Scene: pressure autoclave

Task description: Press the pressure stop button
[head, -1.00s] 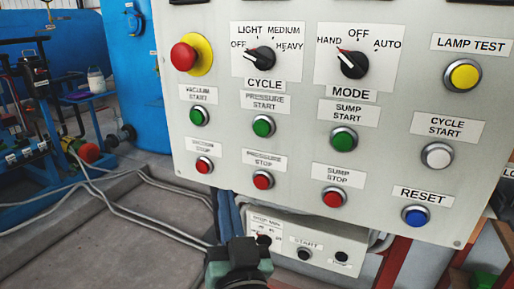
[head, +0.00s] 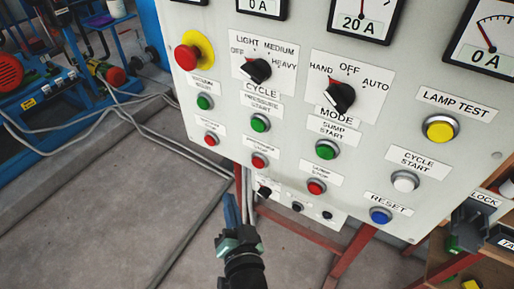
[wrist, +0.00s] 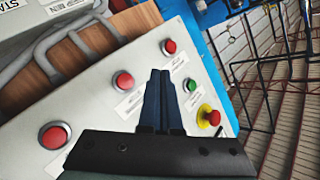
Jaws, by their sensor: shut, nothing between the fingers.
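The pressure stop button (head: 259,160) is a red push button in a silver ring on the grey panel, below the green pressure start button (head: 260,123). In the wrist view the red pressure stop button (wrist: 123,81) appears just left of my fingers. My gripper (head: 229,210) is below the panel in the head view, its dark blue fingers pointing up. In the wrist view my gripper (wrist: 160,75) is shut and empty, its fingers together and covering part of the panel. I cannot see contact with any button.
The red vacuum stop (head: 211,139) and sump stop (head: 316,187) flank the pressure stop. A red emergency button (head: 187,57) sits upper left. A small lower control box (head: 298,207) and red frame legs (head: 350,257) are under the panel. The floor at left is mostly clear.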

